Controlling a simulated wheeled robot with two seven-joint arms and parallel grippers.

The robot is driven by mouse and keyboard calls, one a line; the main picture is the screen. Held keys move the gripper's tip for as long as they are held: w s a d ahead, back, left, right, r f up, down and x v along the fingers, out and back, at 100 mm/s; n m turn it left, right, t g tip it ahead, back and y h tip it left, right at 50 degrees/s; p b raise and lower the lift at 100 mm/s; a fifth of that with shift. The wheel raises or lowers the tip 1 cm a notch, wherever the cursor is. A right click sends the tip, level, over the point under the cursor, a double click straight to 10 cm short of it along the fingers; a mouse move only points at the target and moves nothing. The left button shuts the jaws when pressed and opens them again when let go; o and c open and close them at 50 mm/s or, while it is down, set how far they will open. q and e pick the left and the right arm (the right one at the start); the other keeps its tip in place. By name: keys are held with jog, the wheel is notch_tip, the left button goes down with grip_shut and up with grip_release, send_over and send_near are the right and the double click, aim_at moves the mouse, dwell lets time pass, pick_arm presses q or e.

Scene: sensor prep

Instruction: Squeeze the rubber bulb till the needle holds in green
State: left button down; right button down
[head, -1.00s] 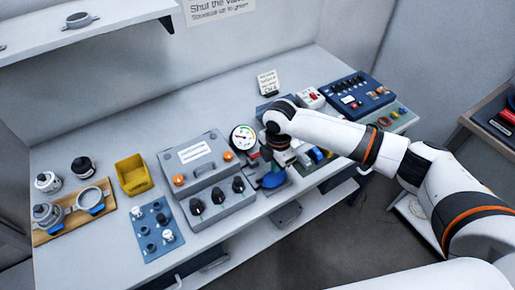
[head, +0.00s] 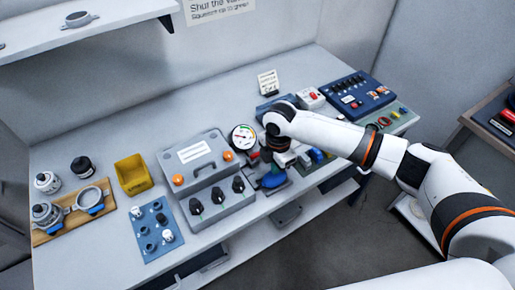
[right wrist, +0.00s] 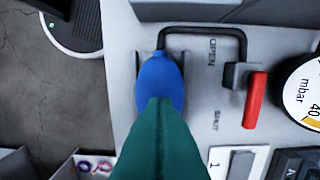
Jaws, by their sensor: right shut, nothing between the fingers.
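The blue rubber bulb (head: 273,181) sits at the bench's front edge; in the right wrist view the bulb (right wrist: 160,78) has a black tube leading from it. My right gripper (right wrist: 158,103) shows there as a green wedge, its fingers shut and empty, over the bulb's near end. In the head view my right gripper (head: 273,168) is just above the bulb and partly hidden by my arm. The round gauge (head: 243,137) stands left of it; its needle is too small to read surely. The red valve lever (right wrist: 255,100) points toward SHUT. My left gripper is out of view.
A grey control box (head: 215,195) with black knobs stands left of the bulb. A blue switch panel (head: 355,93) lies to the right. A yellow bin (head: 133,174) and a wooden board (head: 55,229) are further left. The bench's back middle is clear.

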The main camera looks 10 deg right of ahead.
jog(key=shift+f+b, duration=0.4)
jog(key=shift+f, duration=0.7)
dwell(0.5)
jog(key=shift+r, duration=0.1)
notch_tip(320, 180, up, 7)
jog(key=p, duration=0.7)
jog(key=shift+p, duration=0.3)
jog(key=shift+r, duration=0.1)
dwell(0.4)
notch_tip(320, 180, down, 2)
jog(key=shift+f+b, duration=0.15)
jog(key=shift+b, duration=0.8)
jog(key=shift+f+b, duration=0.5)
jog(key=shift+f, duration=0.55)
